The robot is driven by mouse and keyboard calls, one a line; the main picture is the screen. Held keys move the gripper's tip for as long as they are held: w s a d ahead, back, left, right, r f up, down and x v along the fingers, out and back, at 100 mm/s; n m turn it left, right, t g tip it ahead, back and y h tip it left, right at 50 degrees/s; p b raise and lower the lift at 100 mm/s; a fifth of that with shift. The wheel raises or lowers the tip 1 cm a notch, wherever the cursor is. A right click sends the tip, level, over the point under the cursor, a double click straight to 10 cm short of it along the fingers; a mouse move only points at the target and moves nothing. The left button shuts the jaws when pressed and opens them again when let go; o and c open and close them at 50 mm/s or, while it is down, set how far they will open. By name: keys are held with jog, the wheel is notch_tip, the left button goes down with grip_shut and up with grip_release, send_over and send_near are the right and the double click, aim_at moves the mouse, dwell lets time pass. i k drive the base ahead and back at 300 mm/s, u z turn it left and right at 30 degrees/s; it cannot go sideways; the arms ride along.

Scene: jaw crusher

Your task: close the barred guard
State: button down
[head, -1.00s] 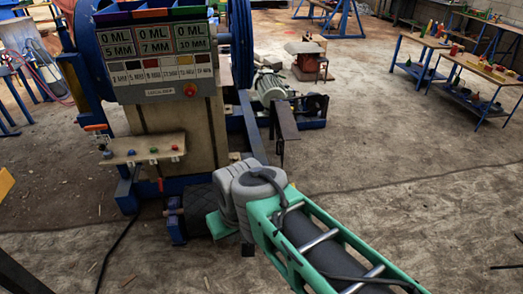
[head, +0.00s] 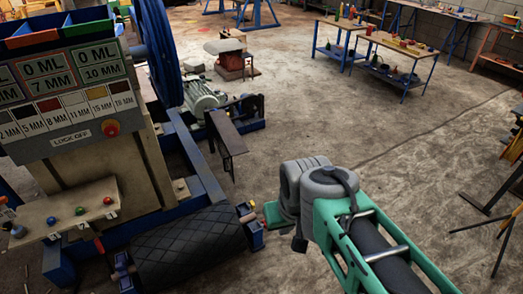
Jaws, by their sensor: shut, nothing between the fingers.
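I cannot make out a barred guard in the head view. The blue-framed jaw crusher (head: 182,140) stands at the left, cut off by the picture edge. Its blue flywheel (head: 160,48) shows at the top, and a dark plate (head: 228,131) sticks out on its right side. A ribbed black roller or belt (head: 190,245) lies low at its front. My green and grey arm reaches in from the lower right, its grey joint close to the right of the crusher's blue frame end. My gripper is not visible beyond that joint.
A sign panel (head: 75,140) and a shelf with coloured knobs (head: 65,215) face me at the left. Work tables (head: 400,68) stand at the back right. A dark metal stand (head: 505,190) is at the right edge. The concrete floor between is clear.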

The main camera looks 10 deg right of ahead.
aim_at(234, 145)
jog(key=z, duration=0.25)
jog(key=i, duration=0.9)
jog(key=u, duration=0.7)
jog(key=i, duration=0.55)
jog(key=u, duration=0.55)
